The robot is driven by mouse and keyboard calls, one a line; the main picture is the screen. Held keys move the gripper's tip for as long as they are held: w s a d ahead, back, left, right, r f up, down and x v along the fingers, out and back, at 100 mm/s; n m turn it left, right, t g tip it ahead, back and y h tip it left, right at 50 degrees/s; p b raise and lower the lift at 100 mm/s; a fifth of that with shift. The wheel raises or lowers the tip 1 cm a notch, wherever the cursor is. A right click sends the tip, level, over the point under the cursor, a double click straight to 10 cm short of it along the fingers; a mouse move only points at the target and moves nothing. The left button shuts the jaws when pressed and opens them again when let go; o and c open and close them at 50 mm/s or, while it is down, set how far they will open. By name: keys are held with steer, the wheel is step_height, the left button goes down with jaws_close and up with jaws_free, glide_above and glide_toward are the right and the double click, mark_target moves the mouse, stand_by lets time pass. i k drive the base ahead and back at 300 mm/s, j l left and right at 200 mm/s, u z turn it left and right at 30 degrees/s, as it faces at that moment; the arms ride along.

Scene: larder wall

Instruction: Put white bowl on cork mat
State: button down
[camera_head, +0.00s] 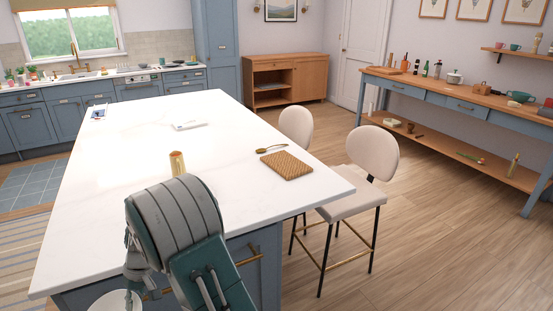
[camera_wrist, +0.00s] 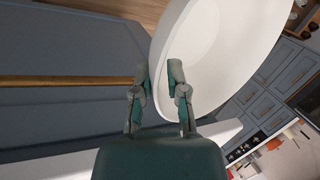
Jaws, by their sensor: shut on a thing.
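The white bowl (camera_wrist: 210,55) is in my gripper (camera_wrist: 160,75). In the wrist view the two fingers are shut on its rim, one on each side of the wall, and the bowl looks tilted in that view. In the head view the bowl (camera_head: 115,301) shows only in part at the bottom edge, low beside the near end of the island. My gripper (camera_head: 133,297) is there too, partly cut off by the frame. The brown cork mat (camera_head: 286,165) lies flat on the island's white top near its right edge, well away from the bowl. Nothing lies on the mat.
A tan cylinder (camera_head: 177,163) stands on the white island top (camera_head: 130,145), partly behind my arm. Two pale chairs (camera_head: 368,158) stand along the island's right side. Much of the island top is clear.

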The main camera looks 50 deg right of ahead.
mark_target(286, 161)
steer(key=k+l, duration=0.1)
steer(key=l, duration=0.3)
steer(key=k+l+u, duration=0.15)
steer(key=l, duration=0.25)
steer(key=k+l, duration=0.15)
steer(key=l, duration=0.25)
steer(key=k+l+u, duration=0.15)
steer(key=l, duration=0.25)
